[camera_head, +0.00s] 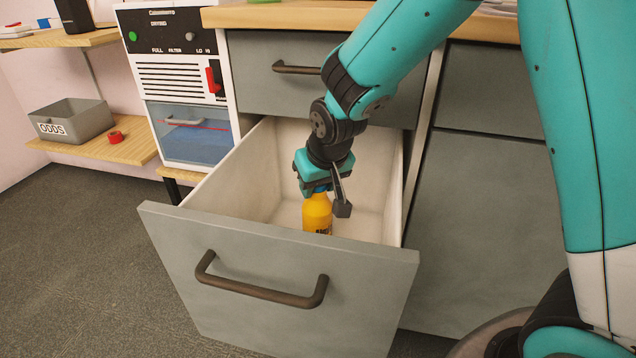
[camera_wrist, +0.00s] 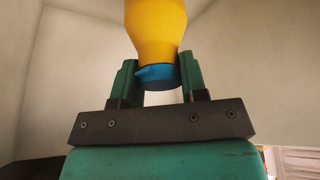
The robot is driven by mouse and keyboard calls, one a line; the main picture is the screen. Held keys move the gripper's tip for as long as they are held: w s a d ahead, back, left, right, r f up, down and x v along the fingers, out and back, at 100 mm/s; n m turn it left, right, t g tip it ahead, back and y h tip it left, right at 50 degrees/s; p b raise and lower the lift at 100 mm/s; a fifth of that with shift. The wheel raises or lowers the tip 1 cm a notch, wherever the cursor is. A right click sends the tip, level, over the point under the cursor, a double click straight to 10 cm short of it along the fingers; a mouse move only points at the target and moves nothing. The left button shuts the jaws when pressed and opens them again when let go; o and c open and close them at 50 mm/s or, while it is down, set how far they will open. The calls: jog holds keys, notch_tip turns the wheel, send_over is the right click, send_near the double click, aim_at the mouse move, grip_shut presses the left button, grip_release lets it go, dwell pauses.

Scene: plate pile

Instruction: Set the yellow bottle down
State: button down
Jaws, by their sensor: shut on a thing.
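The yellow bottle (camera_head: 317,212) is upright inside the open drawer (camera_head: 278,262), its lower part hidden by the drawer front. My gripper (camera_head: 322,188) points down into the drawer from above and is shut on the bottle's blue cap. In the wrist view the two fingers (camera_wrist: 161,80) press on both sides of the blue cap (camera_wrist: 158,76), and the yellow body (camera_wrist: 156,28) extends beyond them. I cannot tell whether the bottle's base touches the drawer floor.
The drawer's side walls and front panel stand close around my gripper. The rest of the drawer looks empty. A worktop (camera_head: 290,15) and a shut upper drawer (camera_head: 256,67) are behind. A grey bin (camera_head: 88,122) and red tape roll (camera_head: 116,137) sit on a left shelf.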

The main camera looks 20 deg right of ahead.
jog(key=c, duration=0.7)
grip_release()
jog(key=shift+o, duration=0.2)
jog(key=shift+r, duration=0.35)
jog(key=p+v, duration=0.5)
jog(key=v, duration=0.6)
jog(key=s+a+r+n+g+y, duration=0.1)
jog(key=s+a+n, duration=0.1)
jog(key=s, duration=0.5)
jog(key=s+a+r+n+g+y, duration=0.1)
jog(key=s+r+n+g, duration=0.1)
jog(key=s, duration=0.5)
jog(key=s+a+r+n+g+y, duration=0.1)
jog(key=s+a+r+n, duration=0.1)
jog(key=s, duration=0.5)
jog(key=shift+s+a+r+g+y, duration=0.2)
jog(key=shift+a+g+y, duration=0.1)
jog(key=shift+y, duration=0.1)
